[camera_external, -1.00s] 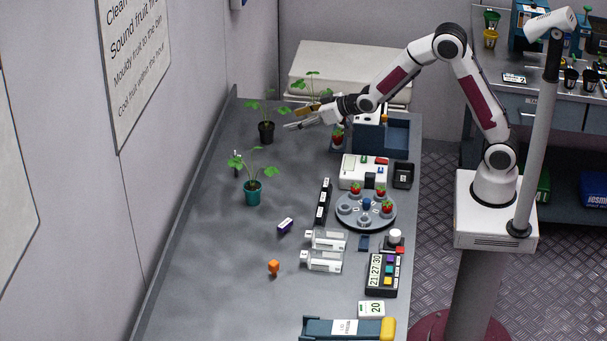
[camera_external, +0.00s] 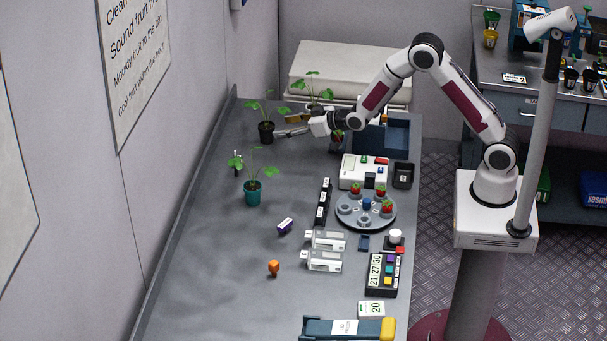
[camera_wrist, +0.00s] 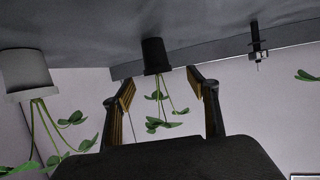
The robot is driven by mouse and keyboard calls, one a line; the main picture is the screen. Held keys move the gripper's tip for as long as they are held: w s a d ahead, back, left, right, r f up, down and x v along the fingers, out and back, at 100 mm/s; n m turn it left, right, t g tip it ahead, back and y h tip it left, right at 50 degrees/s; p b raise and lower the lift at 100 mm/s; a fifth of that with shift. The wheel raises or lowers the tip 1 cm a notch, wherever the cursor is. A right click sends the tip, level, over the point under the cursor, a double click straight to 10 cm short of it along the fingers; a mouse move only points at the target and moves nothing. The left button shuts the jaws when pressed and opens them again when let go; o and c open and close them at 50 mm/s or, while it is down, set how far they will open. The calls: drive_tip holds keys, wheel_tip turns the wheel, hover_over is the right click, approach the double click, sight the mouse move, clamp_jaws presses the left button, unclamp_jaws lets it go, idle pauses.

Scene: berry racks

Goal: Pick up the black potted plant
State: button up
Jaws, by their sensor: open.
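The black potted plant (camera_external: 266,132) stands upright near the far left of the grey bench, with green leaves above its pot. In the wrist view, which looks upside down, its black pot (camera_wrist: 155,56) shows beyond and between the fingers. My gripper (camera_external: 284,127) is open and low over the bench, just right of the black pot, with its fingers pointing left toward it. The open fingers also show in the wrist view (camera_wrist: 161,85), with nothing held between them.
A plant in a teal pot (camera_external: 252,193) stands nearer the camera. A plant in a pale pot (camera_wrist: 25,72) is close beside the gripper in the wrist view. A small dark clamp-like stand (camera_wrist: 257,44) is on the other side. A blue bin (camera_external: 399,139) lies to the right.

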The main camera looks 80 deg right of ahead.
sight(272, 127)
drive_tip(key=shift+x, duration=1.25)
drive_tip(key=shift+w+d, duration=0.1)
drive_tip(key=shift+w, duration=0.05)
drive_tip(key=shift+w+d+f, duration=0.15)
drive_tip(key=shift+w+d, duration=0.1)
drive_tip(key=shift+w, duration=0.3)
drive_tip(key=shift+w+d+f, duration=0.15)
drive_tip(key=shift+w+d, duration=0.15)
drive_tip(key=shift+w, duration=0.3)
drive_tip(key=shift+x, duration=1.15)
drive_tip(key=c, duration=1.3)
